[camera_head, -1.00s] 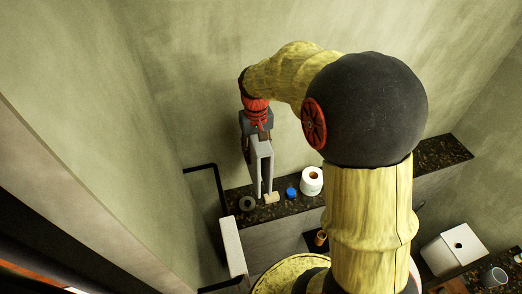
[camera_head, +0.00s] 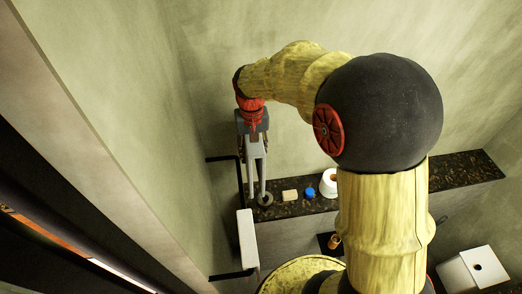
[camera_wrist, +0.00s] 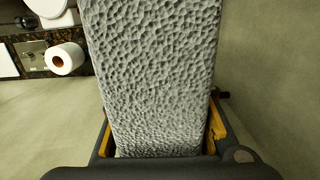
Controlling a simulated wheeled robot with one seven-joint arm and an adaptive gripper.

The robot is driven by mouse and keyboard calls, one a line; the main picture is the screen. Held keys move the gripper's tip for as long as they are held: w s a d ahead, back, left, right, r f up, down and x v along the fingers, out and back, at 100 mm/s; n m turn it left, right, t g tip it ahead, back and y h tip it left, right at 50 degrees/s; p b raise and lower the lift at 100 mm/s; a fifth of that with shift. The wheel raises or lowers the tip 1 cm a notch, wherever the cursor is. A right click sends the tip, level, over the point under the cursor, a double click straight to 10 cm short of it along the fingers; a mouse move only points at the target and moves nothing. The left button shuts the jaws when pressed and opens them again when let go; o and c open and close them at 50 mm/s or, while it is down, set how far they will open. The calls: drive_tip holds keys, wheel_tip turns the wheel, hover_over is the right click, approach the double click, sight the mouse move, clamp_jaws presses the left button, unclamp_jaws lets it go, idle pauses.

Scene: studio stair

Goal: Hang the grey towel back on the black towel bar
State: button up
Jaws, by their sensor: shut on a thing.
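The grey towel (camera_wrist: 155,75), with a dimpled surface, fills the middle of the wrist view. My gripper (camera_wrist: 160,140) is shut on it, with a finger showing at either side. In the head view the towel (camera_head: 250,165) hangs below my gripper (camera_head: 253,135) as two narrow lengths with a gap between them. The black towel bar (camera_head: 241,185) is on the left wall, just left of the towel in the picture. Whether they touch, and their depth apart, I cannot tell. A pale towel (camera_head: 247,240) hangs over the bar's nearer part.
A dark speckled ledge (camera_head: 400,178) runs along the back wall. On it are a grey ring-shaped object (camera_head: 265,199), a beige block (camera_head: 290,196), a blue item (camera_head: 310,193) and a white roll (camera_head: 329,183). A white box (camera_head: 478,267) is at lower right.

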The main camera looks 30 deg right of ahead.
hover_over(240, 180)
drive_tip(key=shift+w, duration=0.1)
idle(0.5)
idle(0.3)
drive_tip(key=shift+f+b, duration=0.55)
drive_tip(key=shift+f, duration=0.6)
drive_tip(key=shift+f+b, duration=1.2)
drive_tip(key=shift+f, duration=0.75)
drive_tip(key=shift+f+b, duration=2.2)
drive_tip(key=shift+f, duration=1.5)
